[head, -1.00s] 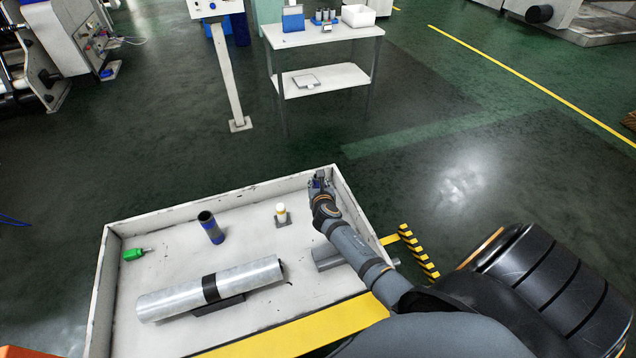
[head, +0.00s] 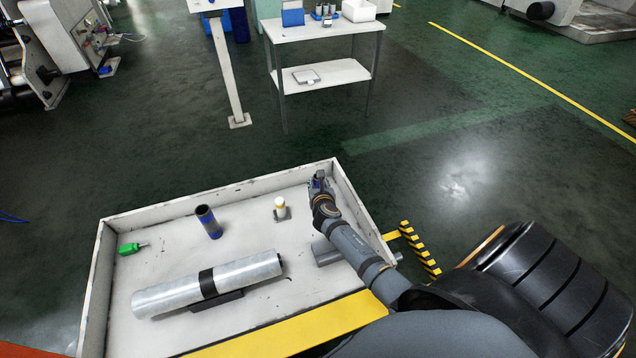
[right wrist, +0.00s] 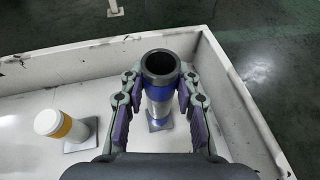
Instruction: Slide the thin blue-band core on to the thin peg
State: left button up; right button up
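A blue-band core (right wrist: 160,66), a hollow dark-rimmed tube, stands roughly upright between the fingers of my right gripper (right wrist: 160,97). The pads appear to touch it on both sides. Below it a small grey square base (right wrist: 160,123) shows on the tray floor; I cannot tell how far the core is down over any peg there. In the head view my right gripper (head: 319,181) is at the tray's far right corner, and little of its core shows. Another dark tube with a blue band (head: 209,223) stands farther left in the tray. My left gripper is not in view.
A white-topped piece with a yellow band (head: 280,207) stands on a square base left of my right gripper. A silver roll (head: 235,279) lies in the front of the tray, and a green-handled tool (head: 130,248) at its left. Raised walls (head: 225,193) edge the tray.

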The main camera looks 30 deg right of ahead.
jog(key=o, duration=0.4)
jog(key=v, duration=1.2)
jog(key=shift+a, duration=0.1)
